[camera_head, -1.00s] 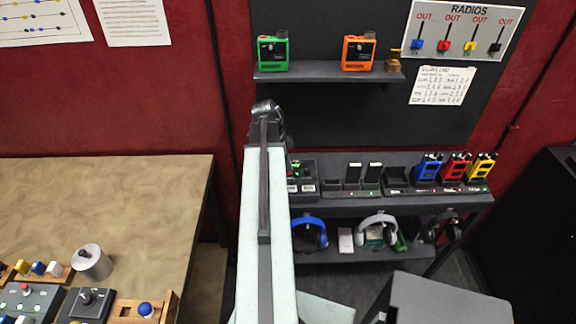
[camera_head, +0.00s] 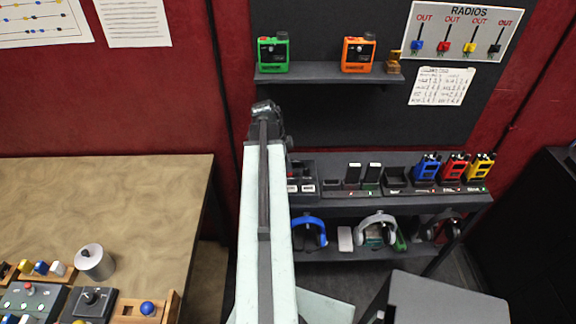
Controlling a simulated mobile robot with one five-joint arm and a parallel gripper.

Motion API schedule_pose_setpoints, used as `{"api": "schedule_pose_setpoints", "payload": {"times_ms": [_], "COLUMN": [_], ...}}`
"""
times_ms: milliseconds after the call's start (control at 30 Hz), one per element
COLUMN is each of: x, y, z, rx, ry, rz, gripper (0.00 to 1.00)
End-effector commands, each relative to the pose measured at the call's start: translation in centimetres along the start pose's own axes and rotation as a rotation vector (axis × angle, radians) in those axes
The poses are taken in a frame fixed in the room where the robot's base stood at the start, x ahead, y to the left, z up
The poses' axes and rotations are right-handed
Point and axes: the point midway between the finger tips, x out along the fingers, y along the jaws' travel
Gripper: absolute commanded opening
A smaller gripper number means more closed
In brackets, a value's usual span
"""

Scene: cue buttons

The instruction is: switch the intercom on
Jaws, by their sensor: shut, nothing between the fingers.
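No device is legibly marked as the intercom. A dark box with small knobs and two pale labels (camera_head: 303,178) stands at the left end of the long shelf, partly hidden behind my arm; it may be the intercom. My gripper (camera_head: 266,110) is at the far end of my raised pale arm, shut and empty. In the picture it lies above and left of that box, against the dark wall panel; its distance from the box is unclear. A grey control box with a red button (camera_head: 30,295) sits on the table at lower left.
The shelf (camera_head: 450,198) also holds a charger dock and blue, red and yellow radios (camera_head: 455,168). Headphones (camera_head: 376,227) are below. Green (camera_head: 273,54) and orange (camera_head: 358,53) radios stand on the upper shelf. A grey surface (camera_head: 445,300) is at lower right. The table's middle (camera_head: 110,205) is clear.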

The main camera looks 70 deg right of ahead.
Motion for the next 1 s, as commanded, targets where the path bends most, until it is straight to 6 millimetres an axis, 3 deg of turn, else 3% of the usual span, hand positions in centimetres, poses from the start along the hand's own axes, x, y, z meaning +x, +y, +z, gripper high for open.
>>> {"api": "schedule_pose_setpoints", "payload": {"times_ms": [167,500,633,1000], "x": [-4.0,-11.7,-12.9,-12.7], "y": [0.3,0.2,0.2,0.3], "z": [-1.1,-1.2,-1.0,-0.5], "rx": [-0.002,0.0,0.0,-0.007], "ry": [0.0,0.0,0.0,-0.001], "rz": [0.0,0.001,0.001,0.0], "gripper": [0.0,0.0,0.0,0.0]}}
